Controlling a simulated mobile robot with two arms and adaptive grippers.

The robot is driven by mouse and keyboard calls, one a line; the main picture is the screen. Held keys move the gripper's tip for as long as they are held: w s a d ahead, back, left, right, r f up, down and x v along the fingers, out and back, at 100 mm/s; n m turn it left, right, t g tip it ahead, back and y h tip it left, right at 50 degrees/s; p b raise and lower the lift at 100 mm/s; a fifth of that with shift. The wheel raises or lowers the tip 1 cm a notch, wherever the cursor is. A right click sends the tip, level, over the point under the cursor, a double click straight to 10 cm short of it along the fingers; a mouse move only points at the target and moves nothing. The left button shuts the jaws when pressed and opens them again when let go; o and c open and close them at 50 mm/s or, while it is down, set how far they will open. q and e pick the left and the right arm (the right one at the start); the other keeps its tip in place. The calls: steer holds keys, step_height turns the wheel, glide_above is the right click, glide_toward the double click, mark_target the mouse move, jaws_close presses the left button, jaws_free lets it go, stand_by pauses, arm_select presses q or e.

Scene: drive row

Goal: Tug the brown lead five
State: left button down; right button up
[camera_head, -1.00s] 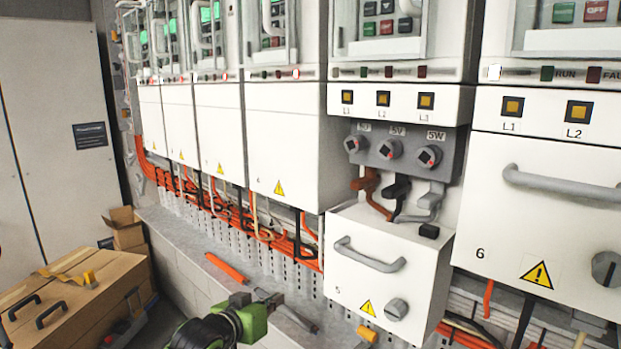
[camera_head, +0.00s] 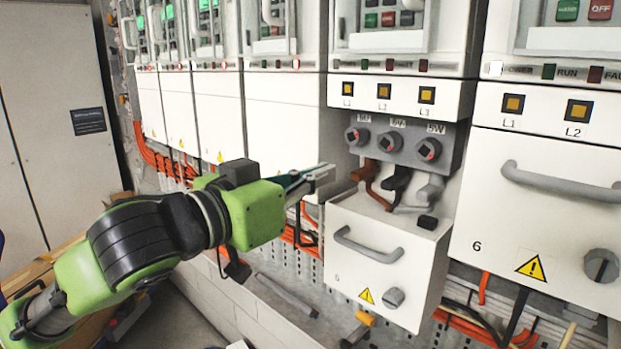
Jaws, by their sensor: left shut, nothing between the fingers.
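The brown lead (camera_head: 368,182) hangs below the grey terminal block (camera_head: 405,145) of drive 5, at its left, under the knob marked 5U (camera_head: 357,137). A black lead (camera_head: 397,181) and a grey lead (camera_head: 430,190) hang to its right. All drop behind the tilted-out white cover (camera_head: 365,265). My left gripper (camera_head: 326,173) is shut and empty, its fingertips pointing right, just left of the brown lead and apart from it in the picture. My right gripper is not in view.
White drive cabinets stand to the left (camera_head: 283,140), and the cover of drive 6 (camera_head: 545,205) is closed at the right. The drive 5 cover juts out with a grey handle (camera_head: 368,250). Orange cables (camera_head: 160,160) run below the cabinets. A grey bar (camera_head: 287,296) lies on the ledge.

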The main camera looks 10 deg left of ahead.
mark_target(354, 180)
arm_select(q)
steer(key=shift+x, duration=4.1)
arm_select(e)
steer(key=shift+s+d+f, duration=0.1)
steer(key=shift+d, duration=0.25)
arm_select(q)
steer(key=shift+f+b, duration=0.35)
steer(key=shift+f, duration=0.1)
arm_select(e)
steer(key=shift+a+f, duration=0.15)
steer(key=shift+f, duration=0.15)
arm_select(q)
steer(key=shift+f+b, duration=0.6)
steer(key=shift+f, duration=0.55)
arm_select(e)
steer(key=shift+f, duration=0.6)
arm_select(q)
steer(key=shift+d+f, duration=0.1)
steer(key=shift+f, duration=0.45)
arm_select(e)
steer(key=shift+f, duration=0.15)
arm_select(q)
steer(key=shift+r, duration=0.1)
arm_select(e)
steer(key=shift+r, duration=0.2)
arm_select(q)
steer(key=shift+r+p, duration=0.4)
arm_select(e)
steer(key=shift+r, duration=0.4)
